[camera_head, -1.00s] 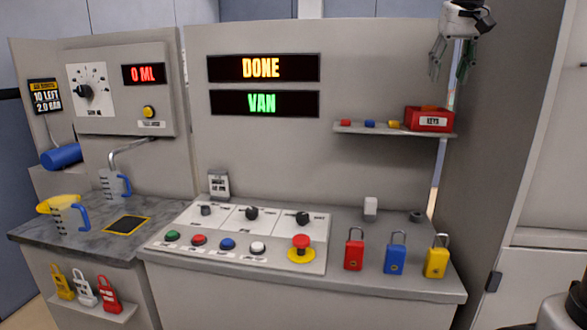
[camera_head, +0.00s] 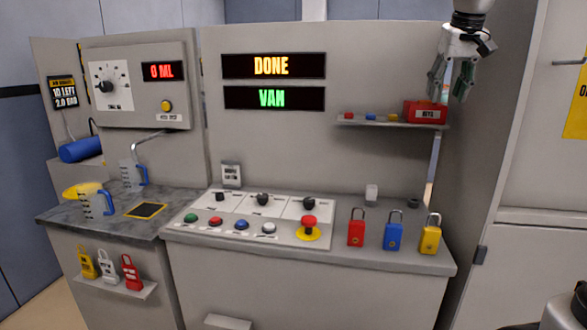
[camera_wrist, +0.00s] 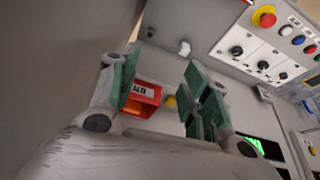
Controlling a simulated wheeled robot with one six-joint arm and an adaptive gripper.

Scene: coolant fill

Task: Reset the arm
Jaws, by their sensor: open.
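My gripper (camera_head: 452,78) hangs at the upper right in the head view, pointing down with its fingers apart and nothing between them. It is near the red keys box (camera_head: 425,112) on the small shelf and partly overlaps it in the picture. In the wrist view the green-padded fingers (camera_wrist: 160,95) are spread wide. The red keys box (camera_wrist: 142,97) shows between them, beyond the fingertips. My gripper appears apart from the box, though the exact distance cannot be told.
The shelf (camera_head: 360,122) holds small coloured items beside the box. Red (camera_head: 356,232), blue (camera_head: 394,235) and yellow (camera_head: 430,238) padlocks stand on the counter below. The control panel (camera_head: 285,232) lies to their left. Jugs (camera_head: 97,205) stand at left. A tall grey panel (camera_head: 490,140) is close on the right.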

